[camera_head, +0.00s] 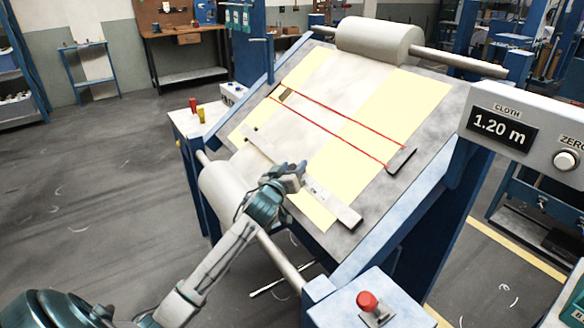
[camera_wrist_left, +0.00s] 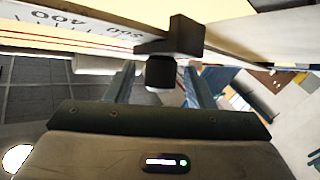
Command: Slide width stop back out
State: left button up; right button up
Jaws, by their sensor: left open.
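A pale ruler bar (camera_head: 335,203) lies slantwise across the lower part of the loom's tilted board (camera_head: 437,105). My left gripper (camera_head: 294,172) is at the middle of this bar. In the left wrist view, a dark stop block with a knob (camera_wrist_left: 160,73) sits at the edge of the marked ruler (camera_wrist_left: 75,27); I take it as the width stop. The knob is between my two open fingers, with no visible grip on it. In the head view my gripper hides this block. My right gripper is not in view.
Two red lines (camera_head: 335,126) cross the yellow-edged cloth to a dark bar (camera_head: 401,160). Cloth rolls stand at the top (camera_head: 378,38) and lower left (camera_head: 222,190). A display box (camera_head: 530,125) reads 1.20 m. A red button (camera_head: 367,301) is at the front.

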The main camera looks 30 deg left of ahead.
pick_arm(q)
grip_shut()
dwell(1.3)
